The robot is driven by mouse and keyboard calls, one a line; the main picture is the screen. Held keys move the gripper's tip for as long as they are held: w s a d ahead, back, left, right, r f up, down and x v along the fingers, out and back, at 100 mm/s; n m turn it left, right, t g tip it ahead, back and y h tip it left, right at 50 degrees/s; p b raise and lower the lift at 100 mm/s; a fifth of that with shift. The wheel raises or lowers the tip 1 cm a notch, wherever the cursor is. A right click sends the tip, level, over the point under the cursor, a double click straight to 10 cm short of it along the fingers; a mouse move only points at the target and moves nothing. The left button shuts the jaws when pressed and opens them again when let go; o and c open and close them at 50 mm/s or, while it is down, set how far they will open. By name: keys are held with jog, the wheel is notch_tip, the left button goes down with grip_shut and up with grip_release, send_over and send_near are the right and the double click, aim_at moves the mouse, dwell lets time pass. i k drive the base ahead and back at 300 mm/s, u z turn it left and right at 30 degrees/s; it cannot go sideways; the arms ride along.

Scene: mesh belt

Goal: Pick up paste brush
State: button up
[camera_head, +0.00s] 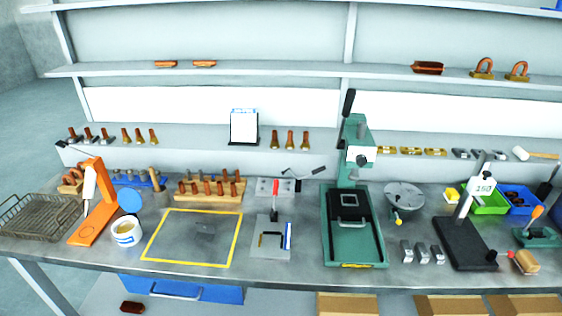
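I cannot pick out a paste brush with certainty. A white tub (126,233) with a blue label and a pale inside stands at the left front of the bench, and no brush clearly shows in it. A round blue disc (130,201) is just behind the tub, by an orange stand (93,217) that holds a white tube. A tan cylinder (526,262) with a reddish part lies at the right front; it is too small to tell what it is. My gripper is not in view.
A wire basket (37,216) sits at the bench's left end. A yellow-framed mat (191,238) lies right of the tub. A green press (351,228) stands mid-bench, with a black-based stand (464,243) farther right. Shelves (219,71) with small copper parts run behind.

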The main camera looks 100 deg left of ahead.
aim_at(153, 178)
jog(key=u, duration=5.1)
jog(key=i, duration=1.4)
jog(key=z, duration=0.05)
